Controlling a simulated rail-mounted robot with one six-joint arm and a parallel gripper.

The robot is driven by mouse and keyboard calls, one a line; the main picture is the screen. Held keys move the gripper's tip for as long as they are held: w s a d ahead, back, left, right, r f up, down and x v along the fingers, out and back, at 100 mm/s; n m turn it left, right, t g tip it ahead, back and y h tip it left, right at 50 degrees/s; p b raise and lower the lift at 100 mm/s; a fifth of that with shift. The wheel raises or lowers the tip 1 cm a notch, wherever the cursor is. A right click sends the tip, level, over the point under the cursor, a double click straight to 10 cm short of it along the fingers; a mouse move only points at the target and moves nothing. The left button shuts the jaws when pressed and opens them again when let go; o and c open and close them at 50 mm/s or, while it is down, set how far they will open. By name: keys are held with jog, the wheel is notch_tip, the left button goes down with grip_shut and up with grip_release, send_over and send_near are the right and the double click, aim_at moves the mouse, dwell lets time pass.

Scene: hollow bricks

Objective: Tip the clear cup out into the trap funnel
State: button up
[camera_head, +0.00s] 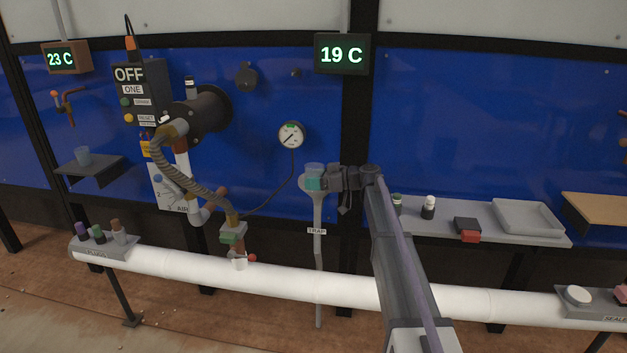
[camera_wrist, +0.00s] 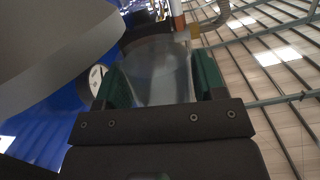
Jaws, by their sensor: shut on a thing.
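My gripper (camera_head: 316,183) is shut on the clear cup (camera_head: 314,168), at the top of the trap funnel (camera_head: 318,205). The cup also shows in the wrist view (camera_wrist: 158,75), between my two green finger pads. The funnel is a grey cone on a thin pipe with a TRAP label. My gripper and the cup hide part of its mouth. A large grey curved surface fills the upper left of the wrist view, close to the cup. I cannot tell the cup's exact tilt or whether it has contents.
A round gauge (camera_head: 291,135) is on the blue wall above left of the funnel. A white pipe (camera_head: 290,281) crosses below. A shelf (camera_head: 470,218) with bottles and a tray (camera_head: 527,216) is at right. Another small cup (camera_head: 83,155) stands on the left shelf.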

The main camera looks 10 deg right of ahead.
jog(key=m, duration=0.3)
jog(key=shift+m+g, duration=0.3)
jog(key=shift+g, duration=0.1)
jog(key=m, duration=0.2)
jog(key=shift+w+r+m+g+y, duration=0.1)
jog(key=shift+m+g+y, duration=0.2)
jog(key=w+d+r+m+g+y+p, duration=0.1)
jog(key=w+r+m+y, duration=0.1)
jog(key=m, duration=1)
jog(key=shift+w+d+r, duration=0.2)
jog(key=shift+w+r, duration=0.7)
jog(key=shift+w, duration=0.45)
jog(key=r+n+p, duration=0.1)
jog(key=r+p, duration=0.1)
jog(key=s+r+n+p, duration=0.1)
jog(key=r+n+p, duration=0.1)
jog(key=p, duration=0.1)
jog(key=r+n+p, duration=0.2)
jog(key=shift+s+a+h, duration=0.35)
jog(key=shift+a+h, duration=0.05)
jog(key=r+n+t+p, duration=0.1)
jog(key=n, duration=0.3)
jog(key=r+n+t+h+p, duration=0.1)
jog(key=n+p, duration=0.1)
jog(key=n, duration=0.3)
jog(key=s+r+n+h+p, duration=0.1)
jog(key=n, duration=0.4)
jog(key=shift+t+p, duration=0.4)
